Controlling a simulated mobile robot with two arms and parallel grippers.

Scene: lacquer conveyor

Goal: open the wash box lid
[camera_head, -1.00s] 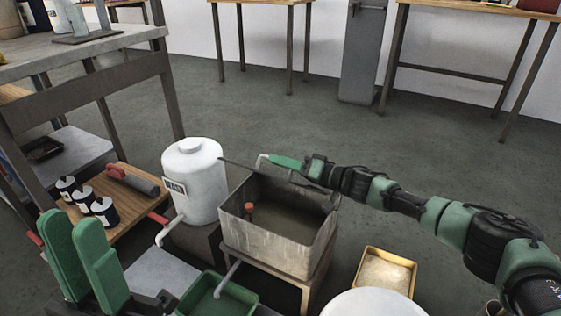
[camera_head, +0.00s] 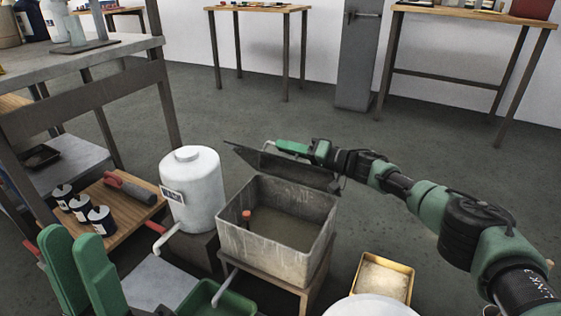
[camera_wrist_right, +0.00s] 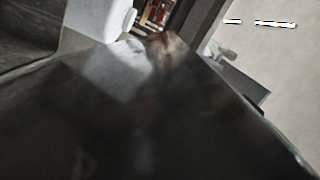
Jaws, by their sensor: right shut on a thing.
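The wash box (camera_head: 275,257) is a grey metal tank on a low stand in the head view, with its top uncovered and dark liquid inside. Its lid (camera_head: 290,169) is a thin dark plate, raised and tilted up along the far side of the box. My right gripper (camera_head: 289,146) is shut on the lid at its upper edge; its fingers partly hide the grip. In the right wrist view the lid (camera_wrist_right: 150,125) fills the lower part, dark and blurred. My left gripper (camera_head: 73,235) is empty at the lower left, its two green fingers apart.
A white tank (camera_head: 193,195) with a spout stands just left of the box. An orange-topped thing (camera_head: 246,214) is inside the box. A green tray (camera_head: 213,299) and a yellow tray (camera_head: 383,276) lie in front.

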